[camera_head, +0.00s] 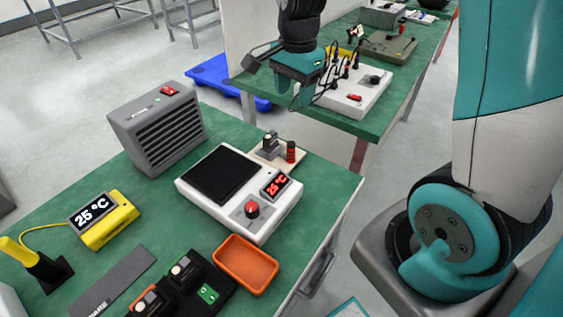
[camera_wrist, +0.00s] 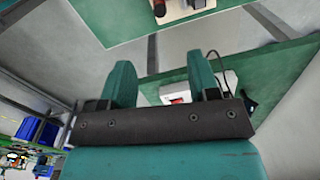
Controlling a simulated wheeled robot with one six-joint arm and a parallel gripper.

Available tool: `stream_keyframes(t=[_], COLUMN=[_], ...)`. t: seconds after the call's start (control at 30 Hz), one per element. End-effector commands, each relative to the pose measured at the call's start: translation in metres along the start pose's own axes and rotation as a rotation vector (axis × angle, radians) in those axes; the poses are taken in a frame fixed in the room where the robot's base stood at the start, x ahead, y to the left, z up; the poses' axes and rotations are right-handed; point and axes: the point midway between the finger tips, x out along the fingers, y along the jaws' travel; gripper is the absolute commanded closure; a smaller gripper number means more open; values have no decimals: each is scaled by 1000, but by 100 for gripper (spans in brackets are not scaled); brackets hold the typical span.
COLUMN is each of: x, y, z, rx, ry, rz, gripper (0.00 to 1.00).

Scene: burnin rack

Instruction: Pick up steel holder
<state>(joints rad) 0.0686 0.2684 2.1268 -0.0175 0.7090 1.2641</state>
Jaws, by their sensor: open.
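My gripper (camera_head: 305,95) hangs open and empty above the gap between the two green benches, well away from the near bench's small parts. Its two teal fingers stand apart in the wrist view (camera_wrist: 162,82). No part is clearly marked as the steel holder. A similar part (camera_head: 269,143) stands on a beige base beside a red-and-black cylinder (camera_head: 291,151), behind the hot plate.
The near bench holds a white hot plate (camera_head: 264,217) reading 25 °C, a grey heater box (camera_head: 160,128), a yellow thermometer (camera_head: 110,233), an orange tray (camera_head: 245,265) and a grey "SPARE" strip (camera_head: 118,283). A white box (camera_head: 352,100) with cables stands on the far bench.

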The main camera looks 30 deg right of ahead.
Motion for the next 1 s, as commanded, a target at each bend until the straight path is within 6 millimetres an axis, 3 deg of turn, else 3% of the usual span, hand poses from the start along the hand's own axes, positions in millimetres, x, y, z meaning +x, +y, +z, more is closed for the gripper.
stream_keyframes(t=[0.5,0.77,1.0], x=[105,125,161], y=[1,1,2], z=[-2,-2,-2], rx=[18,18,17], ry=[1,1,1], rz=[7,5,5], gripper=[45,45,45])
